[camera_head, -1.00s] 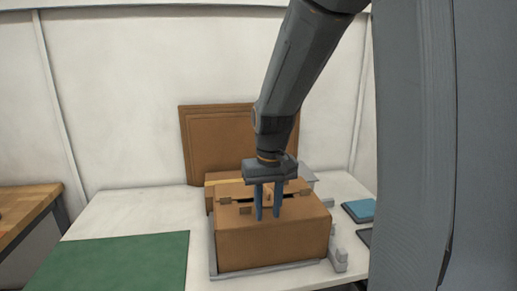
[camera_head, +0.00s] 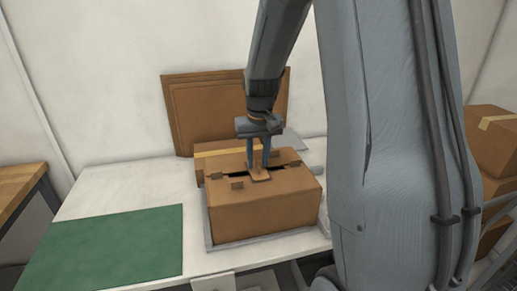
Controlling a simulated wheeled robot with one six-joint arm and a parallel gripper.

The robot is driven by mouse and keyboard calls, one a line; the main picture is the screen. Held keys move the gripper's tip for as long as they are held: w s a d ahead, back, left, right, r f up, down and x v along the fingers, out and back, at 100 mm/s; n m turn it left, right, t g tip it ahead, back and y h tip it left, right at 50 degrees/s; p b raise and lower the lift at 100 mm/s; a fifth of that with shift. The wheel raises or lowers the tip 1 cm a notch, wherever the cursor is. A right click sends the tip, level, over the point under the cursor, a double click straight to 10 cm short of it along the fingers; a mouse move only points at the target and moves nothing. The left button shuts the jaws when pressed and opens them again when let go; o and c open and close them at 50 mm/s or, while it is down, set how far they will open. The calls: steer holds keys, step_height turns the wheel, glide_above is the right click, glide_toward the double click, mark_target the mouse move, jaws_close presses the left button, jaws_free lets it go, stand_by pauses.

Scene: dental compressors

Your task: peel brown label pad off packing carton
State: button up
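The brown packing carton (camera_head: 265,217) stands on the white table, with a dark slit and small brown tabs across its top. The brown label pad (camera_head: 261,177) is a small, lighter brown piece at the middle of the carton top. My gripper (camera_head: 259,169) points down over it, its two blue-grey fingers a little apart with their tips at the pad. I cannot tell whether the fingers are closed on a part of the pad, nor whether the pad touches the carton.
A grey frame edge (camera_head: 268,238) runs along the carton's base. A taped box (camera_head: 214,150) stands behind it, and flat brown panels (camera_head: 190,105) lean on the wall. A green mat (camera_head: 110,246) lies at left. More cartons (camera_head: 492,145) are stacked at right, beyond my arm.

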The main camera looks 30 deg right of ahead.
mark_target(258, 163)
steer(key=shift+f, duration=0.3)
jaws_close()
steer(key=c, duration=0.6)
jaws_free()
steer(key=shift+c, duration=0.2)
steer(key=shift+r+p, duration=1.4)
steer(key=shift+r, duration=0.15)
jaws_close()
step_height(258, 163, up, 6)
steer(key=p, duration=0.4)
steer(key=shift+p, duration=0.4)
